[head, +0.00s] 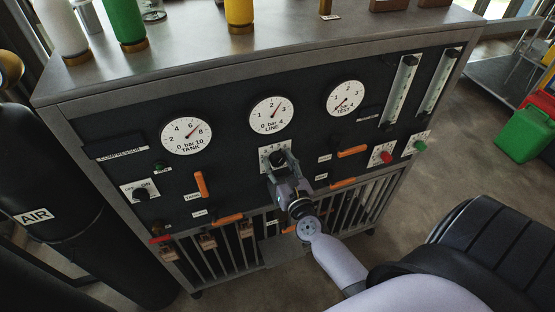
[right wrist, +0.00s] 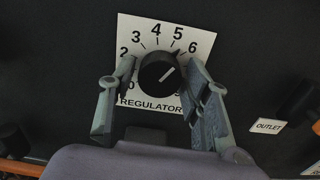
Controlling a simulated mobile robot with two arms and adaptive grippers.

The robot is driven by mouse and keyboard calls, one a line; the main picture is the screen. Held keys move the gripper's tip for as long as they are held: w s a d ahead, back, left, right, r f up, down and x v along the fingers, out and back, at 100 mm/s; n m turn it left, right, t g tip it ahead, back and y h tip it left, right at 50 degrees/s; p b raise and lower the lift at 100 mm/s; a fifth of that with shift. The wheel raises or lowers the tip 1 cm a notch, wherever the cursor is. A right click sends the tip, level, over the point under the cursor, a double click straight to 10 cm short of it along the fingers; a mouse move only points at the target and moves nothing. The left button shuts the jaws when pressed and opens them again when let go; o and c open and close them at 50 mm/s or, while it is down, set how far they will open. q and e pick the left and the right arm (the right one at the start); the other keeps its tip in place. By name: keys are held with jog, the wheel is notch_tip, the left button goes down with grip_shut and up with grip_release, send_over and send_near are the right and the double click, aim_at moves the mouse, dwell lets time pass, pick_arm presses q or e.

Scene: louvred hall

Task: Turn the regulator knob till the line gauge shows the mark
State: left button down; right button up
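The regulator knob (right wrist: 158,73) is black, on a white plate (right wrist: 136,34) numbered around its rim. My left gripper is not in view.
The tank gauge (head: 186,135) and test gauge (head: 345,98) flank the line gauge. Orange handles (head: 201,184) (head: 352,151), a red knob (head: 386,157) and a green knob (head: 420,145) stick out of the panel nearby. A black AIR cylinder (head: 50,190) stands at the left.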

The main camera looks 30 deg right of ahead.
jog(key=shift+o, duration=1)
jog(key=b+v, duration=0.1)
jog(key=v, duration=0.6)
jog(key=v, duration=1.2)
jog(key=shift+d, duration=0.1)
dwell(0.5)
